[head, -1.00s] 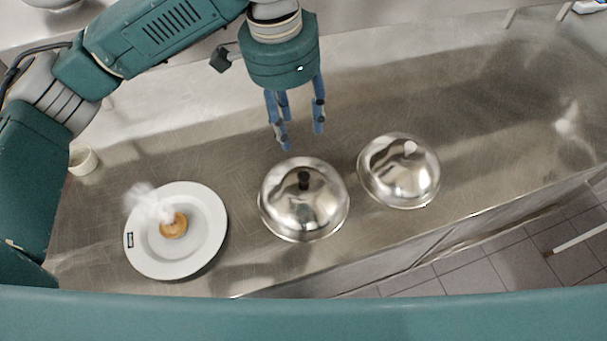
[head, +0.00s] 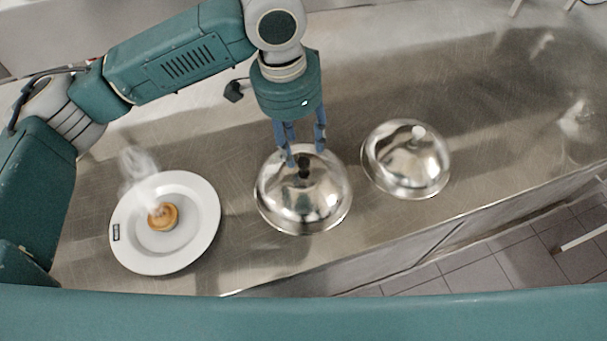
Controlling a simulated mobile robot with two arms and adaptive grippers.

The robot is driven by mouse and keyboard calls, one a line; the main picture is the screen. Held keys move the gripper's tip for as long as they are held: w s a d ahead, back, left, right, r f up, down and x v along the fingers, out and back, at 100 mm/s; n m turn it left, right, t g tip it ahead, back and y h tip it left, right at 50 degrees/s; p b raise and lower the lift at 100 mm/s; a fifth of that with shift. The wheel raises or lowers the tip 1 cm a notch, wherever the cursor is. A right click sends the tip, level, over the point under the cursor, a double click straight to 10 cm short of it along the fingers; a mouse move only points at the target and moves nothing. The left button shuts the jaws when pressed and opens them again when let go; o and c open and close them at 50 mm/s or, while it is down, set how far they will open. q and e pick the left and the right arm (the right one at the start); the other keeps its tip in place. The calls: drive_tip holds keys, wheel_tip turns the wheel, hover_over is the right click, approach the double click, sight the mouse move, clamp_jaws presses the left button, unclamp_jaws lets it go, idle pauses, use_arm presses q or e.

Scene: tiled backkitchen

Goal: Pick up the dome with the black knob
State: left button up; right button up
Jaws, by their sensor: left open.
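The dome with the black knob (head: 304,207) is a shiny steel cover resting on the metal counter in the middle of the head view. Its black knob (head: 304,171) stands on top. My left gripper (head: 305,157) is open, with its blue fingers pointing down at the knob. The fingertips show at either side of the knob's upper part; I cannot tell whether they touch it. A second steel dome (head: 404,165) with a pale knob (head: 418,132) sits to the right. My right gripper is not in view.
A white plate (head: 203,244) with a small steaming round pastry (head: 163,215) lies to the left of the domes. The steel counter (head: 490,130) is clear on the right. Its front edge runs close below the domes, above a tiled floor (head: 510,262).

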sight(304, 161)
use_arm(q)
drive_tip(key=shift+w+d+f+p, duration=0.1)
drive_tip(key=shift+f+p, duration=0.3)
drive_tip(key=shift+f, duration=0.25)
drive_tip(key=f, duration=0.1)
drive_tip(key=f+p, duration=0.1)
drive_tip(key=f, duration=0.1)
drive_tip(key=shift+w+d+f, duration=0.15)
drive_tip(key=shift+w+f, duration=0.1)
drive_tip(key=shift+f, duration=0.4)
drive_tip(key=shift+w+d+r, duration=0.1)
clamp_jaws()
